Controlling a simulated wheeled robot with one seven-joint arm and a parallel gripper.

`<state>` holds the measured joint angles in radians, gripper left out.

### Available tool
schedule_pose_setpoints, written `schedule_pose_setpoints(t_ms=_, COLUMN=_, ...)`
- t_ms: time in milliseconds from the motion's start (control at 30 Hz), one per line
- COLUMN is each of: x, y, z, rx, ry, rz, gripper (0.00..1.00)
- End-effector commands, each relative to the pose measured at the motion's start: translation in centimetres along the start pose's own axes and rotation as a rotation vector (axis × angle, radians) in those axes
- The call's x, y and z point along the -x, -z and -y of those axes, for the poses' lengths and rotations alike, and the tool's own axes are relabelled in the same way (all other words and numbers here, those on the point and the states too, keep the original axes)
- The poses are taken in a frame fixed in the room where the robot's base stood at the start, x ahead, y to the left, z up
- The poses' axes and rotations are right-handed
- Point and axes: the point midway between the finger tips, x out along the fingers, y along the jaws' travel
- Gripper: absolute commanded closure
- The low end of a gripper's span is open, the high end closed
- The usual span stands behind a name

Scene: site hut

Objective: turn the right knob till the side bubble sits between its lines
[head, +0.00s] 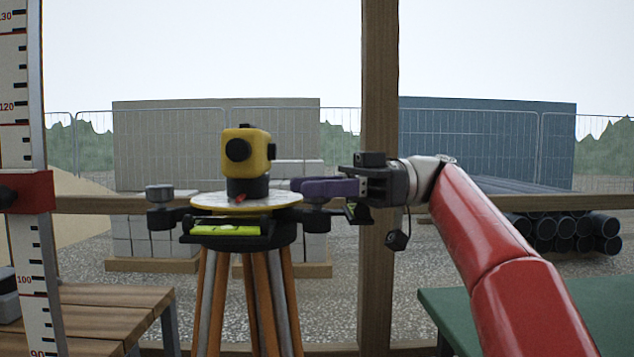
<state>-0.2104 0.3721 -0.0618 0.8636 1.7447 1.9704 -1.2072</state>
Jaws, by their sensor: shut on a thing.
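A yellow level instrument (247,152) stands on a round pale plate (222,201) on a tripod (258,300). The front vial (213,229) is green and faces me, with a pale bubble near its middle. The left knob (160,192) is dark with a grey top. My gripper (303,187) has purple fingers, reaches in from the right and is shut on the right knob (316,217). The fingers hide the knob's top; its dark lower part shows beneath. The side vial (351,210) is a small green sliver right of the knob, end-on; its bubble and lines cannot be made out.
A wooden post (379,270) stands close behind my gripper, and a wooden rail (85,204) crosses behind the tripod. A measuring staff (22,130) with a red clamp stands at left by a wooden bench (110,300). A green table (590,285) is at right.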

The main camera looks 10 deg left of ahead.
Motion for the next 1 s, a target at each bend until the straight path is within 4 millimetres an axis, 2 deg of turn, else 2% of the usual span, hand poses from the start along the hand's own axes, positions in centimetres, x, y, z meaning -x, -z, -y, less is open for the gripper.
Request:
schedule_pose_setpoints(t_ms=433, x=0.04, y=-0.16, z=-0.04, rx=-0.001, ry=0.188, rz=0.0, gripper=0.91)
schedule_pose_setpoints(t_ms=1000, x=-0.09, y=-0.26, z=-0.02, rx=-0.006, ry=0.231, rz=0.005, gripper=0.92)
